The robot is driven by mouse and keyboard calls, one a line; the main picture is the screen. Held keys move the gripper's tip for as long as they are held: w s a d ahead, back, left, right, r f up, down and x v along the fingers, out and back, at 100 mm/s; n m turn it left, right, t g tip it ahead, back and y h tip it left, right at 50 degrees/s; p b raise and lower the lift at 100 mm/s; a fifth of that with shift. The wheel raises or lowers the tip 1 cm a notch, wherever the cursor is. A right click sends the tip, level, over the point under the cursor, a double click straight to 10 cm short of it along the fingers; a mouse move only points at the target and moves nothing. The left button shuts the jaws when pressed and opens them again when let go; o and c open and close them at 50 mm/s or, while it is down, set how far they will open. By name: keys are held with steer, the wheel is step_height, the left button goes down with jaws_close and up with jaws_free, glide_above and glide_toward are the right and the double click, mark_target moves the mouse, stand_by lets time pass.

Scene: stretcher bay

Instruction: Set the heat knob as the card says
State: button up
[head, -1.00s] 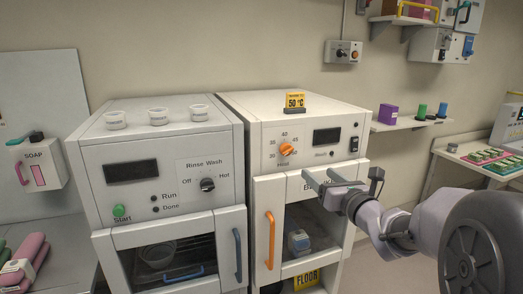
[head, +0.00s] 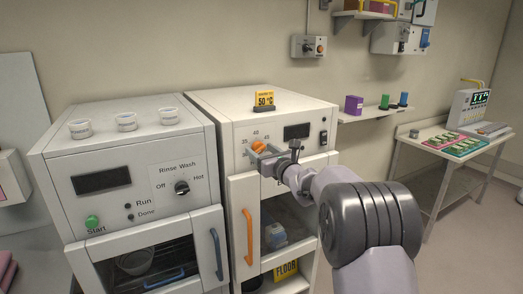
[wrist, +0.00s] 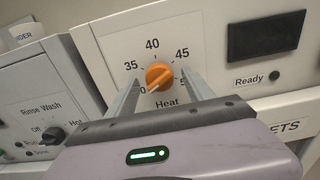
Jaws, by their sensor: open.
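The orange heat knob (head: 258,145) is on the front of the right-hand cabinet, below the card. In the wrist view the knob (wrist: 158,76) sits in a dial marked 35, 40, 45 and partly hidden numbers, with "Heat" below. Its ridge runs lower left to upper right; I cannot tell which end points. The yellow card (head: 264,98) on the cabinet top reads 50 °C. My gripper (wrist: 162,84) is open, its fingers to the left and right of the knob; I cannot tell whether they touch it. It also shows in the head view (head: 261,153).
A dark display (wrist: 265,37) and a "Ready" lamp (wrist: 274,76) are right of the dial. The Rinse Wash machine (head: 130,155), with its own black knob (head: 182,187), stands close at left. An orange door handle (head: 248,237) is below my gripper.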

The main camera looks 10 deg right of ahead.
steer(key=shift+c, duration=0.2)
jaws_close()
